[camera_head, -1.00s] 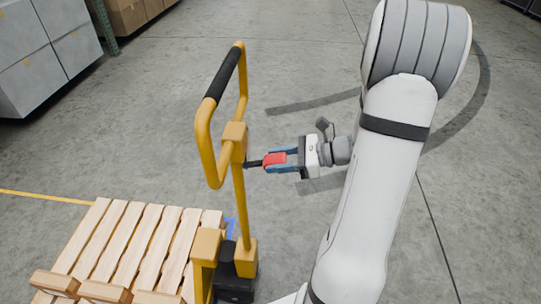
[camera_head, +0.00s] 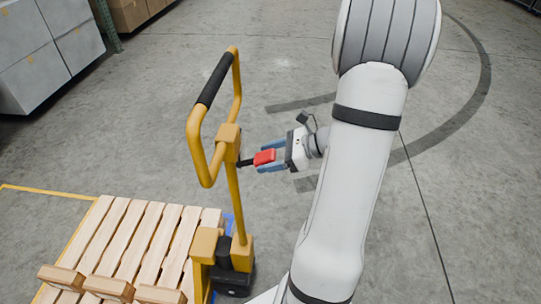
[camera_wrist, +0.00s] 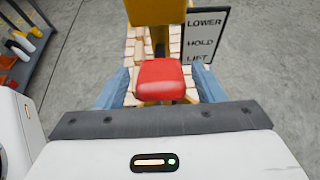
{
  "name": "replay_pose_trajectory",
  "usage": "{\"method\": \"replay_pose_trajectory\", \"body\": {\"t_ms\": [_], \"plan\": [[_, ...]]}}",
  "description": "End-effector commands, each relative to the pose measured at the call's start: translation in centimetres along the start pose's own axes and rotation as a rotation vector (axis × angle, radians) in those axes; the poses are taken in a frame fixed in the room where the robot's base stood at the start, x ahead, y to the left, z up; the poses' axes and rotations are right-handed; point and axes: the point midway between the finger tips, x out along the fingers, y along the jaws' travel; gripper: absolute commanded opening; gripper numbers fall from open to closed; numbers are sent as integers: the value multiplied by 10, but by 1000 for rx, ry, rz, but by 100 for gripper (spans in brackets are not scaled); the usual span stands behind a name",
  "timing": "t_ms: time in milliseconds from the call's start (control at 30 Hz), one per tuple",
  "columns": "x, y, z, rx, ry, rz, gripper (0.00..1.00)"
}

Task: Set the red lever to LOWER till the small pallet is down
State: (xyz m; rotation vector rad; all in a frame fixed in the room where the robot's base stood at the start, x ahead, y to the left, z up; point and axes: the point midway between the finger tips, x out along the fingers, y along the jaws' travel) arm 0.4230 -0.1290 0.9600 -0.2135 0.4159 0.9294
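The red lever (camera_head: 265,157) sticks out to the right from the yellow pallet truck (camera_head: 233,190), on a short dark rod. My gripper (camera_head: 270,157) is around the red knob, one blue finger on each side. In the wrist view the knob (camera_wrist: 160,80) sits between the fingers with a gap on both sides, so the gripper is open. A sign (camera_wrist: 205,36) beside it reads LOWER, HOLD, LIFT from top to bottom. I cannot tell the lever's exact setting. The small wooden pallet (camera_head: 140,235) is at the truck's lower left; its height above the floor is unclear.
The truck's looped handle (camera_head: 215,115) rises left of my gripper. Grey boxes (camera_head: 45,55) stand at the upper left. Blue marking (camera_head: 228,224) shows beside the pallet. A shelf with bottles (camera_wrist: 35,50) is at the wrist view's left. Floor behind is clear.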

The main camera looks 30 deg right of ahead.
Motion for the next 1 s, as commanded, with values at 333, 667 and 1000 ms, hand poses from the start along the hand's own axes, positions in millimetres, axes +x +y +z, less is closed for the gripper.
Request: {"method": "replay_pose_trajectory", "body": {"t_ms": [333,667,1000], "plan": [[-6,-1,-1,1,1,-4,65],[-59,-1,-1,1,1,-7,65],[-79,0,-1,2,1,-3,65]]}}
